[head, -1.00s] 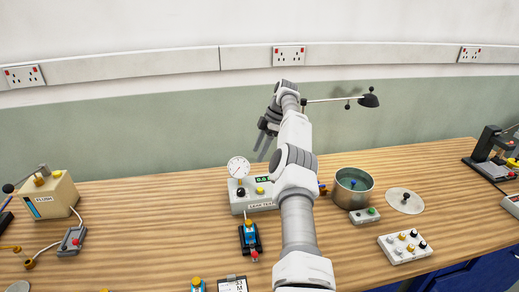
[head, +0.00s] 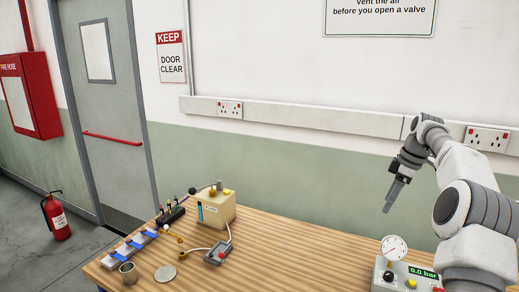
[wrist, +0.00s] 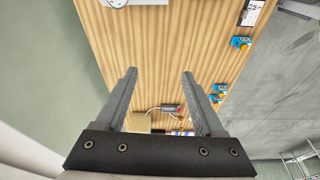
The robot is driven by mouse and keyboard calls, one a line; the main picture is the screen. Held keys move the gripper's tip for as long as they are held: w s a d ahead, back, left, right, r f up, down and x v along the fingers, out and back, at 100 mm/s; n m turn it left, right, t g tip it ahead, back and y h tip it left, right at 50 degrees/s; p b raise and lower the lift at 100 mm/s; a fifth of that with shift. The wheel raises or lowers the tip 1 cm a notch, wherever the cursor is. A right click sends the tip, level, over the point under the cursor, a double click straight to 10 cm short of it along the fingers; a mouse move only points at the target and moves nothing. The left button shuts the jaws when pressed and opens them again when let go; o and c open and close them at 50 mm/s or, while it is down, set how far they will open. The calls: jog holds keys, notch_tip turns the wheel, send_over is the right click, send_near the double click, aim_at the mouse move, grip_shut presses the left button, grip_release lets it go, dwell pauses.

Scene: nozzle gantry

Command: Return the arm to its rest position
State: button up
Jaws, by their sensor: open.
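My arm reaches up along the right side of the head view, over the bench. My gripper (head: 390,204) hangs at its end with the fingers pointing down, in front of the green wall band. In the wrist view my gripper (wrist: 160,80) has its two fingers wide apart with nothing between them. The wooden bench top (wrist: 150,52) shows beyond the fingers, well clear of them.
A gauge box (head: 403,276) reading 0.0 bar stands under my arm. A cream box (head: 215,210), a small grey switch unit (head: 217,254), a metal cup (head: 128,272) and a disc (head: 165,273) are on the bench's left part. A fire extinguisher (head: 57,216) stands by the door (head: 108,120).

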jog(key=s+a+r+m+t+h, duration=0.1)
jog(key=s+a+r+m, duration=0.1)
jog(key=s+a+r, duration=0.6)
jog(key=s+a+r+m+h, duration=0.2)
jog(key=s+a+r+m, duration=0.15)
jog(key=s+a, duration=0.45)
jog(key=s+a+f+m+t, duration=0.1)
jog(key=s+a+f+m, duration=0.2)
jog(key=s, duration=0.8)
jog(key=s+a+f+m+t, duration=0.2)
jog(key=s+a+f+m, duration=0.1)
jog(key=s, duration=0.7)
notch_tip(320, 180, down, 2)
jog(key=shift+s+a+f+y+b, duration=0.1)
jog(key=shift+s+a+y+b, duration=0.3)
jog(key=shift+a, duration=0.45)
jog(key=c, duration=0.3)
jog(key=shift+d+m, duration=0.15)
jog(key=shift+m, duration=0.1)
